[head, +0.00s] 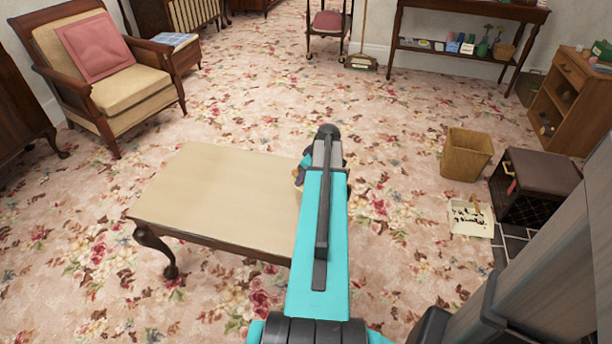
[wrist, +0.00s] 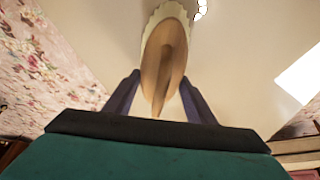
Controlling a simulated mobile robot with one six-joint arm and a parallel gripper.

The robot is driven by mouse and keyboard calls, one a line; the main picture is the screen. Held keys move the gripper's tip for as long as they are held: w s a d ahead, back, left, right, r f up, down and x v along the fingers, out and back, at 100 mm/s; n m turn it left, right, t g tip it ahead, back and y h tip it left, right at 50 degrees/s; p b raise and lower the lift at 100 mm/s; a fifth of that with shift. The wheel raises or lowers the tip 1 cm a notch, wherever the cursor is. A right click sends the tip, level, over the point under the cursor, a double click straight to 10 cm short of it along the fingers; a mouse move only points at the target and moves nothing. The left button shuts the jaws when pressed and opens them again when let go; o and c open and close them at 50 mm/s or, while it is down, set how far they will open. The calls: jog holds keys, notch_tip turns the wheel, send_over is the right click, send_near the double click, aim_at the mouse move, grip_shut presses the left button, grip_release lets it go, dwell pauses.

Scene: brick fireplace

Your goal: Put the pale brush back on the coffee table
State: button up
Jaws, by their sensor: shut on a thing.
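The pale brush (wrist: 164,55) shows in the wrist view, with a tan wooden back and handle and a whitish bristle edge at its far end. My gripper (wrist: 158,92) is shut on its handle, one dark finger on each side. The coffee table (head: 215,193) is in the head view, left of and partly behind my arm, with a bare pale top and dark curved legs. In the head view my gripper (head: 303,172) is at the table's right end, mostly hidden by my arm; only a small tan bit shows there. Its height above the top is unclear.
An armchair (head: 120,85) with a pink cushion stands at the back left. A wicker bin (head: 466,154), a dark stool (head: 540,175) and a paper sheet (head: 470,218) are on the right. Flowered carpet (head: 390,210) is open between the table and the bin.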

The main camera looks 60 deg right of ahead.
jog(key=shift+f, duration=0.1)
jog(key=o, duration=1)
jog(key=shift+r, duration=0.2)
jog(key=p+v, duration=0.1)
jog(key=v, duration=1.1)
dwell(0.3)
